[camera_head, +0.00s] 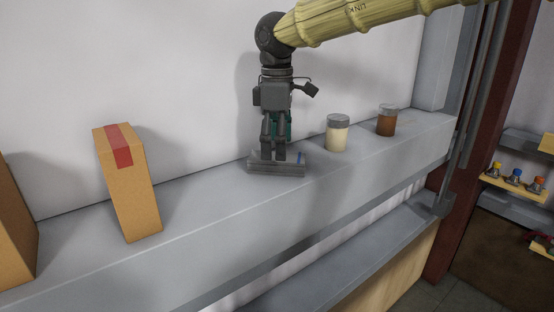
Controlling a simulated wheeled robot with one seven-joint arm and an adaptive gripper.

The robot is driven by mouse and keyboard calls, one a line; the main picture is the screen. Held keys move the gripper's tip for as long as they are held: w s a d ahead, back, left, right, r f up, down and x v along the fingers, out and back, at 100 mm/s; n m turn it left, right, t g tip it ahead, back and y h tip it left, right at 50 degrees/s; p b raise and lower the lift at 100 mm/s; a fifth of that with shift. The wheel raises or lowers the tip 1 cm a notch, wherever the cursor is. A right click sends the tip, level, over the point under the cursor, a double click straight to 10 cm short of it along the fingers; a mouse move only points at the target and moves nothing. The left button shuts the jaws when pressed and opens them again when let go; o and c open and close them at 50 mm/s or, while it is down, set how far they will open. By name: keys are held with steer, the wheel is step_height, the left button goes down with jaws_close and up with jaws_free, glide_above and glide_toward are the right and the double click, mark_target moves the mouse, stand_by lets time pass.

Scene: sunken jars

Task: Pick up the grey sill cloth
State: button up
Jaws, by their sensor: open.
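The grey sill cloth (262,169) is a flat, folded grey piece lying on the grey sill, near the wall and left of the jars. A small blue mark shows near its right end. My gripper (273,157) points straight down over the cloth, with its dark fingers at the middle of the cloth. The fingers look close together in this view, but the jaws are open. I cannot tell whether the fingertips touch the cloth. The fingers hide part of the cloth. A dark green thing (288,126) shows partly behind the fingers.
A jar with pale contents (338,137) and a jar with brown contents (386,124) stand right of the cloth. A tall cardboard box with red tape (131,190) stands at left, another box (14,225) at the far left edge. The sill (205,218) is clear between box and cloth.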

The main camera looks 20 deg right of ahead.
steer(key=f, duration=0.2)
steer(key=f+p, duration=0.1)
steer(key=shift+w+f, duration=0.25)
steer(key=shift+f, duration=0.1)
steer(key=shift+s, duration=0.25)
steer(key=shift+c, duration=0.2)
steer(key=shift+w, duration=0.15)
steer(key=c, duration=1.2)
